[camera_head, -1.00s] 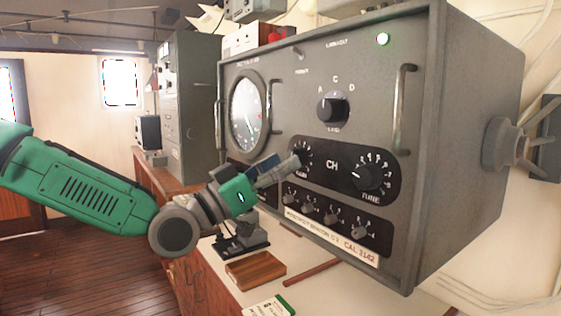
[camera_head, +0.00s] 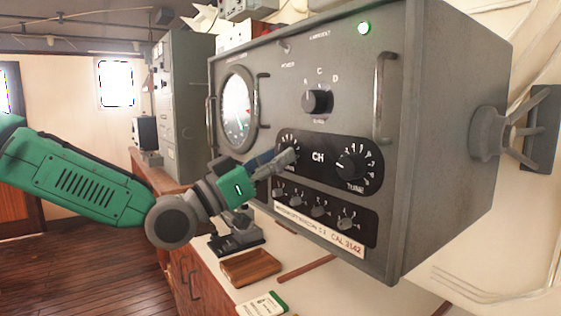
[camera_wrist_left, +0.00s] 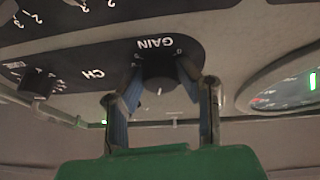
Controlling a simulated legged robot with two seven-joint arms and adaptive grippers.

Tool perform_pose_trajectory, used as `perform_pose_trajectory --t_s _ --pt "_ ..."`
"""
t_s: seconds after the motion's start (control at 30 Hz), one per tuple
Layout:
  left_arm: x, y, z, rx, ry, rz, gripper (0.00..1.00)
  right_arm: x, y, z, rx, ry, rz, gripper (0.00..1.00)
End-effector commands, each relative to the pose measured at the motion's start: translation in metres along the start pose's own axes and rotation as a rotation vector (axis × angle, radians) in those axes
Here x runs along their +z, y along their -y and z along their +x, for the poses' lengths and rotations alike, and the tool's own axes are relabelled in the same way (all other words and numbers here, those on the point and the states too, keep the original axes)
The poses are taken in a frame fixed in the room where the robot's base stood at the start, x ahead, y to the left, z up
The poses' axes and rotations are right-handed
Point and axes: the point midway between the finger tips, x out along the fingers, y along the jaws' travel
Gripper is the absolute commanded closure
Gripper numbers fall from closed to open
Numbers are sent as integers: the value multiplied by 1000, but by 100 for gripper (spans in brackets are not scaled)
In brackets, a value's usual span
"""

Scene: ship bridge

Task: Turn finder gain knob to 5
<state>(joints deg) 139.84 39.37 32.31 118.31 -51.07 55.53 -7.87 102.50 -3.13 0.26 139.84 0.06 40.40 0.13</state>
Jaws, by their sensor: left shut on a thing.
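The finder gain knob (camera_wrist_left: 160,84) is a dark round knob under the GAIN label in the left wrist view, which shows the panel upside down. My left gripper (camera_wrist_left: 160,72) is shut on it, one finger on each side. A white pointer mark shows on the knob, but the number it points to is not readable. In the head view my left gripper (camera_head: 288,157) reaches the panel from the left and hides the knob, leaving part of its scale visible. My right gripper is in neither view.
The grey finder cabinet (camera_head: 440,120) carries a TUNE knob (camera_head: 353,166), a band knob (camera_head: 317,101), a round display (camera_head: 236,108), metal handles (camera_head: 384,98) and a row of small knobs. A wooden block (camera_head: 250,268) lies on the counter below.

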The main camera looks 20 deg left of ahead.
Motion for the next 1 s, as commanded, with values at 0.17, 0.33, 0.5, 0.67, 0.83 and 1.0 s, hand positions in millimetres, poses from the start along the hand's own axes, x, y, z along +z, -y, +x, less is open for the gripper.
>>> perform_pose_trajectory --t_s 0.17,0.33,0.5,0.67,0.83,1.0 --pt "1 -1 0 2 3 -2 50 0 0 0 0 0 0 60" --pt "1 0 0 1 3 -2 50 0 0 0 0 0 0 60" --pt "1 0 -3 0 3 -2 50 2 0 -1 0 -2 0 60" --pt "0 1 -26 -2 0 -4 50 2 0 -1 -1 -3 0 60" --pt "0 3 -65 -4 -1 -4 50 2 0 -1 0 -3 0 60" --pt "0 3 -97 -2 -2 -4 50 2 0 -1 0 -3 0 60"
